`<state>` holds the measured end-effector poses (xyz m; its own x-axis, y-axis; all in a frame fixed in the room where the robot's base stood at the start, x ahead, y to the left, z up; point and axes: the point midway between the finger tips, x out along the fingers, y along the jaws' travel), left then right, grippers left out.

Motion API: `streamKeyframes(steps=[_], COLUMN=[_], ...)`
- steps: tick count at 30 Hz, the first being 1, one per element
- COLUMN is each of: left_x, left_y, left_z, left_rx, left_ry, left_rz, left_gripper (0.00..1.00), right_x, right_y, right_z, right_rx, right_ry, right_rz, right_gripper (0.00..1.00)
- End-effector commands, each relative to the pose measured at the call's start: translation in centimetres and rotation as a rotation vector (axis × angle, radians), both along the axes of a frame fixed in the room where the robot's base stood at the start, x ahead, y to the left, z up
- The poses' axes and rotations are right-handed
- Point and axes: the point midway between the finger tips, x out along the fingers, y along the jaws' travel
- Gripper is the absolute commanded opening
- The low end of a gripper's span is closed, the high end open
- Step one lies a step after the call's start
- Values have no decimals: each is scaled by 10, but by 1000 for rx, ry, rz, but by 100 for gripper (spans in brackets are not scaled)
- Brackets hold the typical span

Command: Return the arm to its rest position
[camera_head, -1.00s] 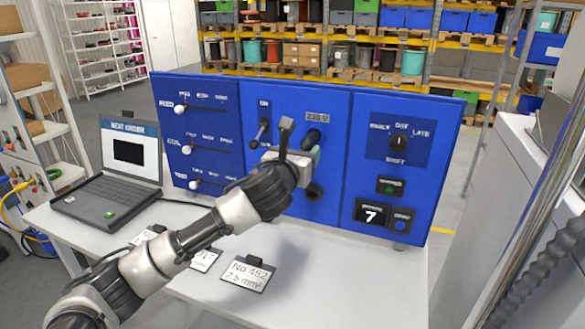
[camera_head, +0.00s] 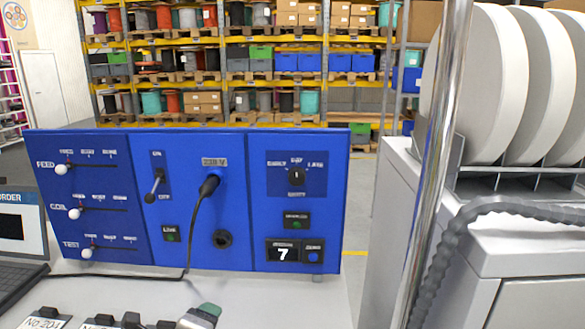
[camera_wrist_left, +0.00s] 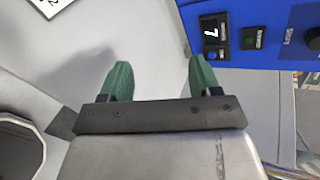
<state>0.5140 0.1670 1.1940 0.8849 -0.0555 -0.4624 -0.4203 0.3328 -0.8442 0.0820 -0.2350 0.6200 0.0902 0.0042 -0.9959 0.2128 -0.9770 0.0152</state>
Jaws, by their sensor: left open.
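My left gripper (camera_wrist_left: 160,78) is open and empty in the left wrist view, its two green fingers apart above the light grey table. In the head view only a small part of it (camera_head: 203,314) shows at the bottom edge, clear of the blue panel (camera_head: 205,247). A black plug (camera_head: 209,185) sits in the upper socket under the 230 V label, and its cable hangs down to the table. My right gripper is in neither view.
A laptop (camera_head: 18,245) is at the left edge, with label cards (camera_head: 45,320) along the bottom. A grey machine with large white reels (camera_head: 475,85) and a metal pole (camera_head: 428,190) stand at the right. Stocked shelves are behind the panel.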

Motion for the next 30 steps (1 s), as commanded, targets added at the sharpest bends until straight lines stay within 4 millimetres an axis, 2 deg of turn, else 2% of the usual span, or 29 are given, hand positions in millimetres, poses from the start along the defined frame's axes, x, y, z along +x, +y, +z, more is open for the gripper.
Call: streamKeyframes(steps=[1,3,6,9,15,21,23,24,30], left_x=[-24,-54,-98,-137,-199,-252,-268,-259,-246], left_y=[-1,2,8,15,27,37,40,39,37], left_z=[-25,-53,-86,-108,-136,-151,-154,-173,-237], left_rx=[-148,-342,-584,-759,-972,-1103,-1132,-1123,-1104], left_ry=[90,201,344,446,569,630,639,639,655], left_rz=[81,220,444,654,1004,1321,1415,1400,1405], left_gripper=[63,63,63,63,63,63,63,63,63], right_x=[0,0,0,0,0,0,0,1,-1], right_y=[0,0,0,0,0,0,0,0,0], right_z=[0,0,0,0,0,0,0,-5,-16], right_rx=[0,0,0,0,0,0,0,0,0], right_ry=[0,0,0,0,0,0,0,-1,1], right_rz=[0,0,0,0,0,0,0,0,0], right_gripper=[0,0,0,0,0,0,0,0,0])
